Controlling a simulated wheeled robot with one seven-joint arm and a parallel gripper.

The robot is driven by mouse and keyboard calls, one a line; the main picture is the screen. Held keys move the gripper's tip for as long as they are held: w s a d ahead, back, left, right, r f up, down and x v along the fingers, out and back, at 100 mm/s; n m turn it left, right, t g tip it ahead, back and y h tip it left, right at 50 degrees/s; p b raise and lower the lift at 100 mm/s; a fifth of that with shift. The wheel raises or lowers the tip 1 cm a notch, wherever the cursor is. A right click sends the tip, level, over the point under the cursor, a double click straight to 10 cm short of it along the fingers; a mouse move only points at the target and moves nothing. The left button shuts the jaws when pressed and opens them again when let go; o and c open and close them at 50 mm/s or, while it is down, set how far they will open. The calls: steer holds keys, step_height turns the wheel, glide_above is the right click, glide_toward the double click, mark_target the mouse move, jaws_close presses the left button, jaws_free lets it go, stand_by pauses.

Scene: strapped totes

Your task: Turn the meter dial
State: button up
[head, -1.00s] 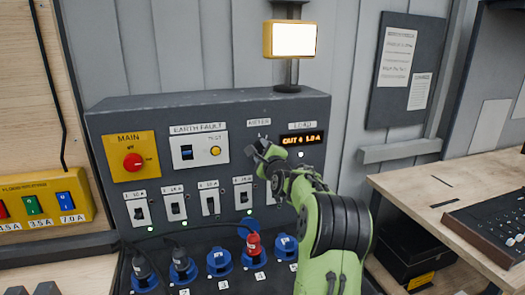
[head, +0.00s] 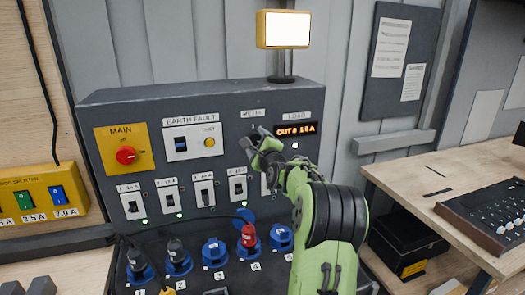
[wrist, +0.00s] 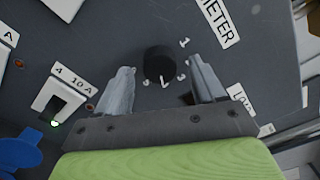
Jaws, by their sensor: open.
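The meter dial (wrist: 160,64) is a round black knob on the dark panel, under the METER label (wrist: 216,20), with small white digits around it. In the wrist view my gripper (wrist: 161,66) is open, with one finger on each side of the dial. Gaps show between both fingers and the knob, and I cannot tell whether the tips reach its depth. In the head view my gripper (head: 262,146) is at the panel below the METER label and hides most of the dial. The amber display (head: 296,130) beside it is lit, its text starting with OUT.
The panel also has a red main knob (head: 125,155), an earth fault switch (head: 181,145), a row of breaker switches (head: 204,192) and blue sockets (head: 215,252) below. A lit lamp (head: 283,29) stands on top. A wooden bench (head: 420,187) is at right.

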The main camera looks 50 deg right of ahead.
steer(key=b+v, duration=0.2)
steer(key=v, duration=1.3)
steer(key=w+a+f+n+g+y, duration=0.1)
steer(key=a+f+n+g+y, duration=0.2)
steer(key=a+n, duration=0.7)
steer(key=a+f+n+g+y, duration=0.1)
steer(key=a+f+n+y, duration=0.4)
steer(key=a, duration=0.9)
steer(key=s+a+f+n+g, duration=0.2)
steer(key=s+a+n+g, duration=0.1)
steer(key=s+a+n, duration=0.2)
steer(key=s+a+f+n+g, duration=0.3)
steer(key=s+a+n, duration=0.2)
steer(key=s+n, duration=0.4)
steer(key=s, duration=0.5)
steer(key=shift+a+f+n+y, duration=0.15)
steer(key=shift+f+n+y, duration=0.1)
steer(key=shift+n+y, duration=0.15)
